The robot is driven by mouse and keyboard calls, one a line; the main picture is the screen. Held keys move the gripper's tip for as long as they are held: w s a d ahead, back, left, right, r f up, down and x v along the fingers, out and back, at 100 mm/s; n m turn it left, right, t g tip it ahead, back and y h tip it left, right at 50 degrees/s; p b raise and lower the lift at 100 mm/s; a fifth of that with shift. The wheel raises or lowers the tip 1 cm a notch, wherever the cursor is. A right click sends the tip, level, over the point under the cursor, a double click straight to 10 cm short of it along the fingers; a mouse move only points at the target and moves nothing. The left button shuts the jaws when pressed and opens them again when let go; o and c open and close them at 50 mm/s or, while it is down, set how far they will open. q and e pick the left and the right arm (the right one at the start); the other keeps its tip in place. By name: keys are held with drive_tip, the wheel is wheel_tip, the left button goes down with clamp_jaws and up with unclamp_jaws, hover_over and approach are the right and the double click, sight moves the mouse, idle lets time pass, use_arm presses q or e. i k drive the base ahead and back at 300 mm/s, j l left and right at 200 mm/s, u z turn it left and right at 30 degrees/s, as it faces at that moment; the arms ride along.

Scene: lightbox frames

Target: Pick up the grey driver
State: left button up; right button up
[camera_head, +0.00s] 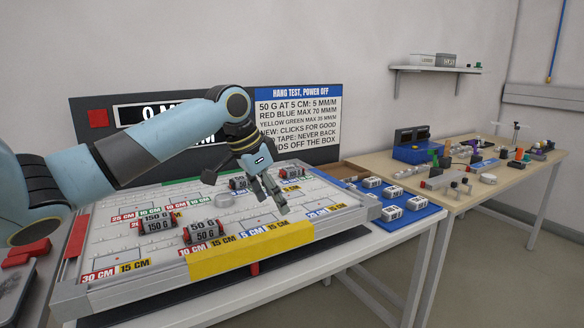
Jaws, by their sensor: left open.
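I cannot single out the grey driver for certain in this view. Small tools on the right bench (470,196) are too small to tell apart. My left gripper (271,197) is open and points down over the right half of the large framed board (130,241). I see nothing held between its fingers. The gripper and forearm hide part of the board and the display behind it. My right gripper is not in view.
Weight blocks marked 150 G (160,225) and 50 G (203,234) stand on the board. A blue mat (424,211) with several white-grey blocks lies to its right. A blue device (411,153) stands on the right bench. A shelf (436,69) hangs above.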

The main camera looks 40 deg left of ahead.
sight(290, 173)
drive_tip(key=i+j, duration=0.35)
drive_tip(key=j, duration=0.15)
drive_tip(key=i+j, duration=0.35)
drive_tip(key=j, duration=0.15)
drive_tip(key=i+j, duration=0.4)
drive_tip(key=j, duration=0.1)
